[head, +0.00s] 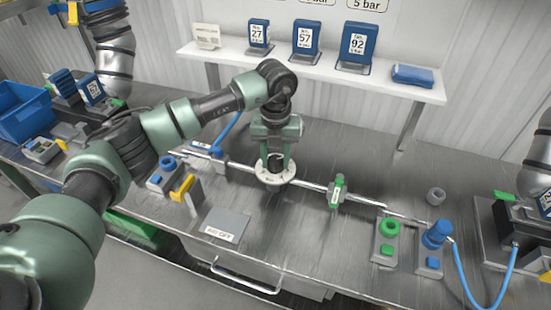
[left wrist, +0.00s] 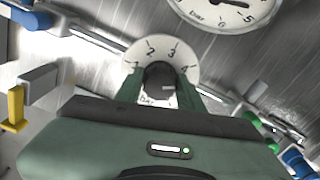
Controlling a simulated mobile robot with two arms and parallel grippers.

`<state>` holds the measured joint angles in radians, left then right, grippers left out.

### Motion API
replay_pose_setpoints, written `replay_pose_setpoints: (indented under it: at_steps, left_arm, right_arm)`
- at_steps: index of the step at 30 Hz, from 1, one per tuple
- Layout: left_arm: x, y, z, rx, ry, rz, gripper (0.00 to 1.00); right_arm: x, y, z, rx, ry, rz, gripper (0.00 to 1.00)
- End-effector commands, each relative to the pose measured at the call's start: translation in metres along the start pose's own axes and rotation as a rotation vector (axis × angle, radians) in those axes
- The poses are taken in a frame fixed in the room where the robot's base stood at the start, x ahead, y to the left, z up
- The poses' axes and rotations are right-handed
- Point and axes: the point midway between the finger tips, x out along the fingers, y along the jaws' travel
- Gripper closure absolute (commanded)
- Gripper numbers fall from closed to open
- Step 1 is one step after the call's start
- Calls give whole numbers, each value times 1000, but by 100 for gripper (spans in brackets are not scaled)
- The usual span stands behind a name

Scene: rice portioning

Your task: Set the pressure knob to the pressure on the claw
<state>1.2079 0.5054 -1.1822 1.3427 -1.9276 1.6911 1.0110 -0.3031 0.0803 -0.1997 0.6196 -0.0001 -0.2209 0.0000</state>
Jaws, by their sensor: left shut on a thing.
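The pressure knob (left wrist: 158,80) is dark and sits in the middle of a white dial (left wrist: 137,54) marked 1 to 4 with "bar" below. A light mark shows on the knob's right side; I cannot tell its exact setting. My left gripper (head: 275,163) points down at the dial (head: 262,178), which lies on the metal pipe in the head view. Its green fingers are shut on the knob from both sides, as the left wrist view also shows (left wrist: 160,88). My right gripper is not in view. I cannot identify a pressure marking on a claw.
A round gauge (left wrist: 235,8) is partly cut off above the dial. A green pipe fitting (head: 337,191), a green button box (head: 387,240) and a blue knob unit (head: 437,234) stand to the right. Blue numbered blocks stand on the shelf (head: 412,88). A yellow lever (head: 181,187) is at left.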

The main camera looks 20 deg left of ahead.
Motion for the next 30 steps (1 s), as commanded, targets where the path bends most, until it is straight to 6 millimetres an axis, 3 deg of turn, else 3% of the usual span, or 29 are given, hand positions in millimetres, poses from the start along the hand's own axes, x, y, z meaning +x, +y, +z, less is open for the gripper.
replay_pose_setpoints:
  at_steps: [30]
  left_arm:
    - [-1, 1, 0, -854, -1, -1, 100]
  right_arm:
    - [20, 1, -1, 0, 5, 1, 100]
